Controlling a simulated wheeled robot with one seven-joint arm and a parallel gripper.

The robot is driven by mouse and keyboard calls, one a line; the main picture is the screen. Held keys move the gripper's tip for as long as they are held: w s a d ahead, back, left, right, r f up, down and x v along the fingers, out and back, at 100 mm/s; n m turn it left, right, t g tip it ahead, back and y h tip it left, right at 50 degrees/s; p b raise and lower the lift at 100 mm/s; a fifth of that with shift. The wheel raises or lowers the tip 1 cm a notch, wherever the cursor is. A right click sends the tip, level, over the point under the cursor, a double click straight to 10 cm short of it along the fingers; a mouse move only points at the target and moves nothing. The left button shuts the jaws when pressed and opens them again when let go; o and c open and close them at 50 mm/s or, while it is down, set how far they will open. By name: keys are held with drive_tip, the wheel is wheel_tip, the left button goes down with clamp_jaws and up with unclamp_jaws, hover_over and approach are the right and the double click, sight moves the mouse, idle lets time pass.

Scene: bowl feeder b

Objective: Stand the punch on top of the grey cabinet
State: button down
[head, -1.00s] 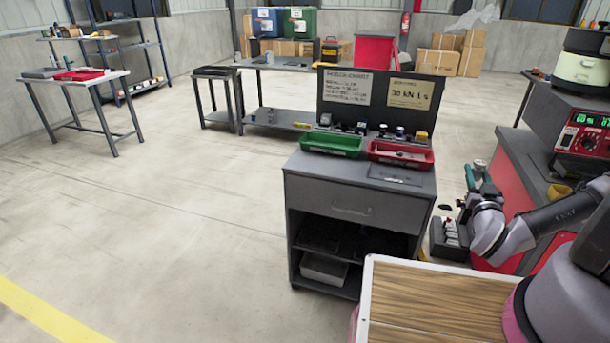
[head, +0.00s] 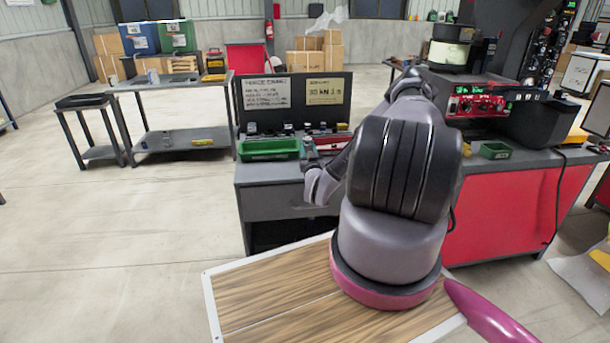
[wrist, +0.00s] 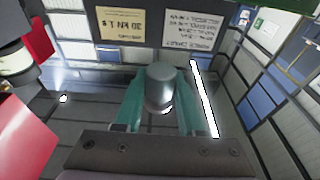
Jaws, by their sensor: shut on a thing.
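The punch (wrist: 160,88) is a grey metal cylinder with a rounded upper end, held between the teal fingers of my gripper (wrist: 160,105) in the wrist view. Its lower part is hidden there. In the head view my gripper is over the top of the grey cabinet (head: 262,174), near the trays, and my arm hides most of it. I cannot make out the punch clearly in that view, nor whether it touches the cabinet top. The cabinet has a drawer front and an open space below.
A green tray (head: 268,150) and a partly hidden red tray (head: 333,141) stand on the cabinet, before a dark panel (head: 295,98) with two signs. The cabinet top's front left is clear. A red-fronted bench (head: 510,205) stands to the right.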

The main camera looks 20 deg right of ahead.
drive_tip(key=f, duration=1)
drive_tip(key=shift+w+d, duration=0.15)
drive_tip(key=shift+d, duration=0.1)
drive_tip(key=c, duration=0.8)
unclamp_jaws()
drive_tip(key=shift+o, duration=0.2)
